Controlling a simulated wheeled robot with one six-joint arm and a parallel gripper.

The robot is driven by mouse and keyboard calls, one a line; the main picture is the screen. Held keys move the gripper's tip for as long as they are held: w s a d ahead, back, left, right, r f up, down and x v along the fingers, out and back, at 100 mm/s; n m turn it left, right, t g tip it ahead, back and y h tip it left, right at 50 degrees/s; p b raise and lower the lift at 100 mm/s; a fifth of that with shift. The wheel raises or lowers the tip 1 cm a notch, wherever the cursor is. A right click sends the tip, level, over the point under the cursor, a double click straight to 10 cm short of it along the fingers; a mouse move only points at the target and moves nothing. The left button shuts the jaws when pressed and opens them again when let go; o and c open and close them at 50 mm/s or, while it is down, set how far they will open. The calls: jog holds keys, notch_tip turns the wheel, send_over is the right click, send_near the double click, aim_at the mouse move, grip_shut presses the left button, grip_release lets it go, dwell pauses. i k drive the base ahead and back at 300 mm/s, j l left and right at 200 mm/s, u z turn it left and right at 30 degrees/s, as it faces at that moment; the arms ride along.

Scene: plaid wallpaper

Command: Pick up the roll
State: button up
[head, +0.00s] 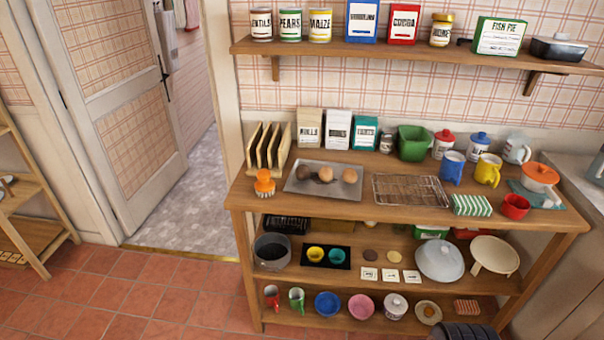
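A grey metal baking tray (296,187) lies on the top of the wooden shelf unit, left of its middle. Small round bread-like pieces rest on it: a light brown one (351,176) at the right, a darker brown one (325,174) in the middle, and a dark one (305,171) at the left. I cannot tell for certain which of them is the roll. A beige packet (310,128) with a label that may read "ROLLS" stands behind the tray. My gripper's fingers are not visible; only a dark ribbed part, probably of my arm, shows at the bottom right edge.
A wire rack (411,190) lies right of the tray, and an orange-topped brush (264,183) stands left of it. A wooden rack (268,148) stands behind the brush. Lower shelves hold crockery. A wall shelf (420,52) hangs above. The tiled floor (160,290) at left is clear.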

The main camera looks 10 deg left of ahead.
aim_at(303, 172)
jog(key=i+j+z, duration=0.25)
jog(key=i, duration=0.25)
jog(key=i+j+z, duration=0.2)
jog(key=i+j, duration=0.2)
jog(key=i, duration=0.15)
